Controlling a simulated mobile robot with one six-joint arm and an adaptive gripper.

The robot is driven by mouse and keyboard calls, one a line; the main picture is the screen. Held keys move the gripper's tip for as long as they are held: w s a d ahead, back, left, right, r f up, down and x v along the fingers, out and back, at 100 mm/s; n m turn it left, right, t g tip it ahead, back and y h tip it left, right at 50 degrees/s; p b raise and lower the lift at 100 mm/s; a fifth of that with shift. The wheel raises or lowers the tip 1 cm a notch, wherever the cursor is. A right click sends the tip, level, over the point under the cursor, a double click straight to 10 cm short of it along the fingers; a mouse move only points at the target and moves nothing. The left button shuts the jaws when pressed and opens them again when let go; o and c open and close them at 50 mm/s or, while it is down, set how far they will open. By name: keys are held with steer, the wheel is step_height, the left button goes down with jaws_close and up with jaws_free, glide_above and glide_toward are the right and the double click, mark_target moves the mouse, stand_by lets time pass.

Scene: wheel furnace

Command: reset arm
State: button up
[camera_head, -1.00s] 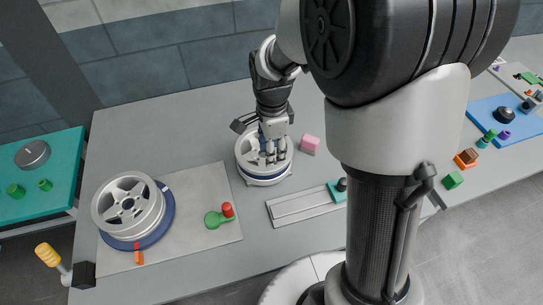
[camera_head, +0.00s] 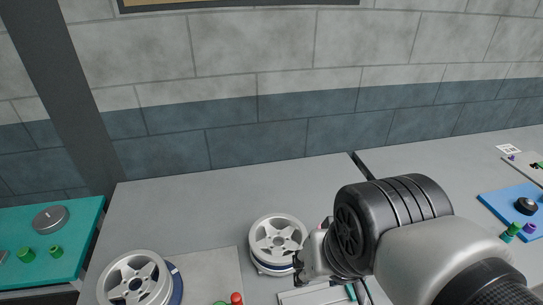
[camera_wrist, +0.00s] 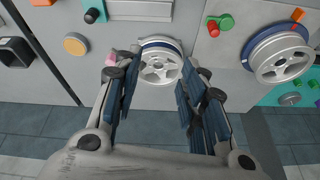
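My gripper (camera_wrist: 158,95) is open and empty in the wrist view, its dark finger pads spread wide apart. A silver spoked wheel (camera_wrist: 160,68) on a blue-and-white round base shows beyond and between the fingers, apart from them. In the head view this wheel (camera_head: 278,240) stands on the grey table (camera_head: 220,200), and my gripper is mostly hidden behind my arm, just right of the wheel in the picture. A second silver wheel (camera_head: 134,280) rests on a blue base at the left; it also shows in the wrist view (camera_wrist: 284,62).
A green handle with a red knob (camera_wrist: 222,24) lies between the wheels in the wrist view. A pink block (camera_wrist: 111,58) is near the middle wheel. A teal table (camera_head: 70,245) stands at the left, a blue board (camera_head: 512,208) at the right. A brick wall is behind.

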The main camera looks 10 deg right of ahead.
steer(key=shift+s+n, duration=1)
stand_by(0.6)
